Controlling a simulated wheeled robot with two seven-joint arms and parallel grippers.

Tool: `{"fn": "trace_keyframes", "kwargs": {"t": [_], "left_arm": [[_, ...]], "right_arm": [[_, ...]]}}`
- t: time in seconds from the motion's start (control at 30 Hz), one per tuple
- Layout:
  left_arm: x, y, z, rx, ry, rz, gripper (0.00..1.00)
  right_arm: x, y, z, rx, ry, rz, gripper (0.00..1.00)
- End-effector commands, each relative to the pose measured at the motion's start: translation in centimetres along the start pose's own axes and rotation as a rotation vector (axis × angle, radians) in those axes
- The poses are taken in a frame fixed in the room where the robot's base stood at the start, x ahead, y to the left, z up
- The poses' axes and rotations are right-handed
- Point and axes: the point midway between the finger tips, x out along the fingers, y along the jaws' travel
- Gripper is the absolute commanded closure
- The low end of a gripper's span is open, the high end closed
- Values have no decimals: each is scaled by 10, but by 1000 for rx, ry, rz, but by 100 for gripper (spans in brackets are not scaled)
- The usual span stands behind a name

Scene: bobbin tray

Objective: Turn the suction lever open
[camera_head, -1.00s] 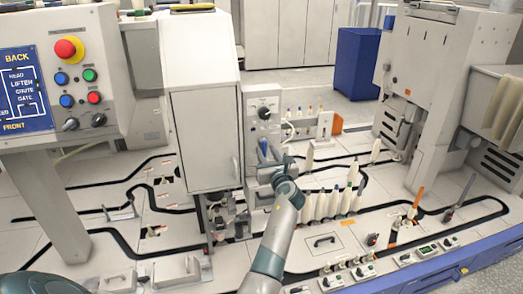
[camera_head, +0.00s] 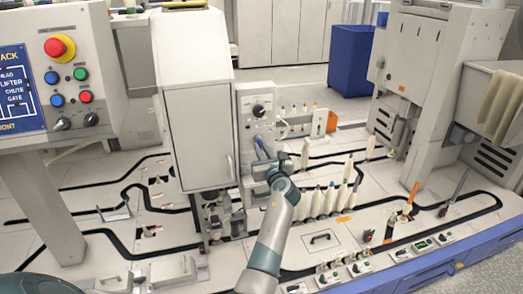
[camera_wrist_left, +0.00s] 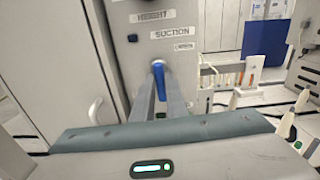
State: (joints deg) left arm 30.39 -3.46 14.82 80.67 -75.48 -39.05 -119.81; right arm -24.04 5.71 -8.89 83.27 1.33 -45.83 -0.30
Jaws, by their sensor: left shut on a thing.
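The suction lever (camera_head: 261,148) is a short blue handle on the front of the grey control panel (camera_head: 243,117). In the left wrist view the lever (camera_wrist_left: 159,80) is under the "SUCTION" label (camera_wrist_left: 170,32), with its blue grip pointing mostly down. My left gripper (camera_wrist_left: 160,98) is shut on the lever, with one grey finger on each side of it. In the head view my left gripper (camera_head: 264,160) is at the panel, and the wrist partly hides the lever's lower part. My right gripper is not in view.
A tall white cabinet (camera_head: 200,130) stands directly left of the panel. Several upright bobbins (camera_head: 317,203) stand close to the right of my left wrist. A button console (camera_head: 70,75) is at the left, and a large white machine (camera_head: 430,75) at the right.

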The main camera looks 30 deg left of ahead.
Motion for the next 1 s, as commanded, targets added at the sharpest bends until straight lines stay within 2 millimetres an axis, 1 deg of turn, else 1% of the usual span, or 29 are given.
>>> {"fn": "trace_keyframes", "kwargs": {"t": [0.17, 0.4, 0.77, 1.0], "left_arm": [[0, 0, -1, -67, 0, 1, 100], [0, -4, -1, -230, 0, -1, 100], [0, -9, 0, -563, 0, 0, 100], [0, -12, 2, -793, 0, 0, 100]], "right_arm": [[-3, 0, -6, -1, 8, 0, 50], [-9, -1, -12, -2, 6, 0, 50], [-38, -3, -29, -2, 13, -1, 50], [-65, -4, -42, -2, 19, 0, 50]]}}
